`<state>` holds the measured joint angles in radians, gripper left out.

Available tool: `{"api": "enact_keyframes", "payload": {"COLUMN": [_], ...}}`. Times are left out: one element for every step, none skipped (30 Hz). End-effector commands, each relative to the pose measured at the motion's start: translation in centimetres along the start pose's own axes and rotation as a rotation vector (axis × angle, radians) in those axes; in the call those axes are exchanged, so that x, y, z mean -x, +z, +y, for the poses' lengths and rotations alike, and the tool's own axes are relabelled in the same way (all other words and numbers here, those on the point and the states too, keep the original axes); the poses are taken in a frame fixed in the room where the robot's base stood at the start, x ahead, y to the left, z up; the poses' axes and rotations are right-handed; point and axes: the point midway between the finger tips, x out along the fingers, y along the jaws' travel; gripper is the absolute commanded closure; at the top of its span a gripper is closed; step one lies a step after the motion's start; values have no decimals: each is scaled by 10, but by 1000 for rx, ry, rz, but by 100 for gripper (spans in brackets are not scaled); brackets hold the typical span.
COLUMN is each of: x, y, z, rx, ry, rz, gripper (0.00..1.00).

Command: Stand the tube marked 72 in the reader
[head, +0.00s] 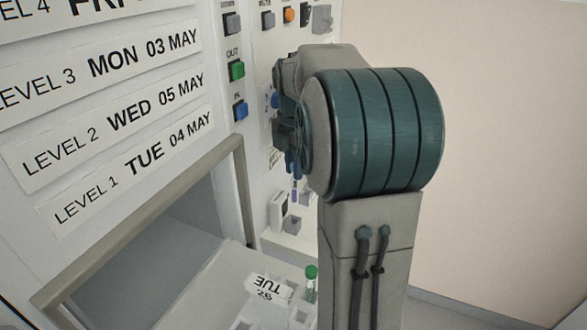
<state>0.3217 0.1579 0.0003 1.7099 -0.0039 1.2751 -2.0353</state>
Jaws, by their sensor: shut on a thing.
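My gripper (293,166) is mostly hidden behind my own arm, in front of the white panel. It is shut on a slim tube (295,192) with a purple part, which hangs roughly upright below the fingers. Its mark is too small to read. A small white device with a dark screen (278,211), which may be the reader, stands just below and left of the tube. A small pale holder (293,224) is beside it, below the tube. The tube appears apart from the holder, though depth is hard to judge.
Level labels (130,165) cover the cabinet at left. Green (237,70), blue (240,110) and orange (289,14) buttons are on the panels. The right wall is bare.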

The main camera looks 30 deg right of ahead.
Motion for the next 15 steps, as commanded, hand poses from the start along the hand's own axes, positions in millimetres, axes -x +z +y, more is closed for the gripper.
{"api": "enact_keyframes", "payload": {"x": [-5,-6,-7,-7,-8,-8,-9,-10,-12,-14,-16,-19,-21,-24,-27], "y": [0,0,0,0,0,0,0,0,0,0,0,0,0,-1,-1], "z": [1,1,2,2,2,2,2,2,2,2,2,2,2,2,2], "rx": [-4,-6,-7,-7,-7,-7,-7,-7,-7,-7,-6,-6,-6,-6,-6], "ry": [-1,0,1,2,2,2,2,2,2,2,2,2,2,2,2], "rz": [2,3,3,3,2,2,3,3,3,3,3,3,3,3,3], "gripper": [95,95,95,95,95,95,95,95,95,95,95,95,95,95,95]}}
